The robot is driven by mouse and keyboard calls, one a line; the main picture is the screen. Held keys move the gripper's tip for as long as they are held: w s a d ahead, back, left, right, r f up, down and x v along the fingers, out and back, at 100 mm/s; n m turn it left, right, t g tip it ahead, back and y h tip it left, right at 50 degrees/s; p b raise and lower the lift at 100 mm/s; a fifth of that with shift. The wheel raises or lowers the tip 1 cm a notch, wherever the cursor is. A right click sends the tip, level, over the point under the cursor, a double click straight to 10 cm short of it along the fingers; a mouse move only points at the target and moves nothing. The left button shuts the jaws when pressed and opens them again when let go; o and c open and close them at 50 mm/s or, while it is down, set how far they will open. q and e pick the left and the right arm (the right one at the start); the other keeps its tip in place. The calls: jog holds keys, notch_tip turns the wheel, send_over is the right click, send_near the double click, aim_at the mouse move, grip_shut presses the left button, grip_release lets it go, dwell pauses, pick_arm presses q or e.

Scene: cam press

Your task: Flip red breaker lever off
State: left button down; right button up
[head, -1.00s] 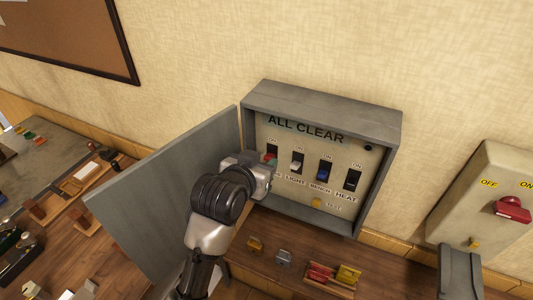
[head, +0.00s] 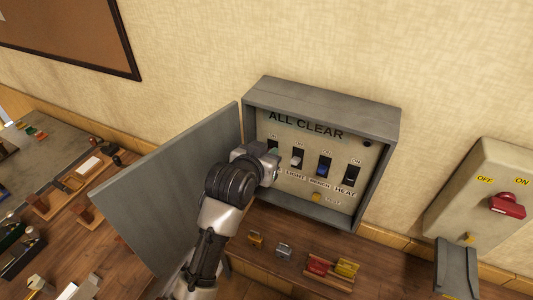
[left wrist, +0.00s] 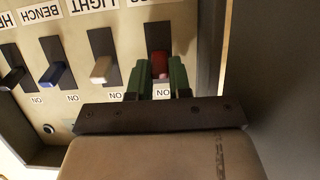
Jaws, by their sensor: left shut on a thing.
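The red breaker lever (left wrist: 160,63) shows in the left wrist view, in its black slot at the right end of the row of switches. My left gripper (left wrist: 160,78) has its two green fingers on either side of this lever and is shut on it. In the head view my left gripper (head: 272,158) reaches into the open grey breaker box (head: 323,96) and covers the red lever there. An ON label lies between the fingers in the left wrist view. My right gripper is not in view.
White (head: 297,160), blue (head: 322,170) and black (head: 351,176) levers stand beside it. The box door (head: 175,195) hangs open at the left. A yellow button (head: 317,197) sits below the levers. At right is a wall box with a red handle (head: 507,205).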

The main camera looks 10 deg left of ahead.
pick_arm(q)
jog(key=shift+f+t+h+b, duration=0.55)
jog(key=shift+t+b, duration=1.05)
jog(key=shift+b, duration=1.5)
jog(key=shift+f+t+h+b, duration=0.55)
jog(key=shift+t+b, duration=1.05)
jog(key=shift+b, duration=1.55)
jog(key=shift+f+t+h+b, duration=0.5)
jog(key=shift+t+b, duration=1.1)
jog(key=shift+b, duration=1.5)
jog(key=shift+f, duration=0.1)
jog(key=shift+s, duration=0.1)
jog(key=c, duration=1)
grip_release()
jog(key=shift+c, duration=0.2)
